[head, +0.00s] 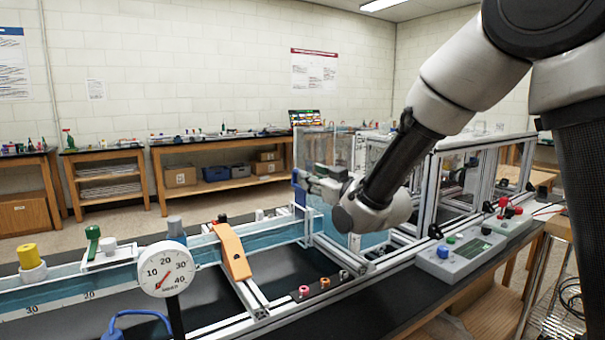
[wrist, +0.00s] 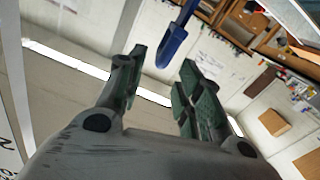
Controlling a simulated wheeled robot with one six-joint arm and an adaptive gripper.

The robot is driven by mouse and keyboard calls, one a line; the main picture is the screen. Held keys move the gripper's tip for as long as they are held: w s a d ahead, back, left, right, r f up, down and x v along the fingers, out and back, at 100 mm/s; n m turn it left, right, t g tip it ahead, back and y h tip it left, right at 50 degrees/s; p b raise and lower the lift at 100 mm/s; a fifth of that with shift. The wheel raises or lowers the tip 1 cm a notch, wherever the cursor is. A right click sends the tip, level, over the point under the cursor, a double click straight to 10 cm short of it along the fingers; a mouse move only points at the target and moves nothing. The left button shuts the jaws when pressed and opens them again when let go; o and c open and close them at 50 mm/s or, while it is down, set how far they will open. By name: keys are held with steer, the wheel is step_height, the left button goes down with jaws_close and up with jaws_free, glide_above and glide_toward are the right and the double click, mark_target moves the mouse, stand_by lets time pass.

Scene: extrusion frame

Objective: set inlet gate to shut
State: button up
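My gripper (head: 312,180) is held above the water channel (head: 130,277), near the clear panels of the extrusion frame. In the wrist view my gripper (wrist: 162,60) has its two green-padded fingers well apart, with nothing clamped between them. A blue handle (wrist: 178,38) shows beyond the fingertips, its rounded end toward the gap. In the head view a small blue part (head: 297,183) shows at the fingertips, possibly the same handle. I cannot tell for sure whether it belongs to the inlet gate. The gate plate is not clearly visible, and my arm covers part of the frame.
A round dial gauge (head: 166,269) stands in front of the channel. An orange bar (head: 231,251) crosses it. A grey control box (head: 460,257) with coloured buttons sits on the bench at right. Aluminium frame rails (head: 437,190) stand behind my arm.

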steer(key=x, duration=0.7)
steer(key=shift+w+a, duration=0.1)
steer(key=shift+w, duration=0.05)
jaws_close()
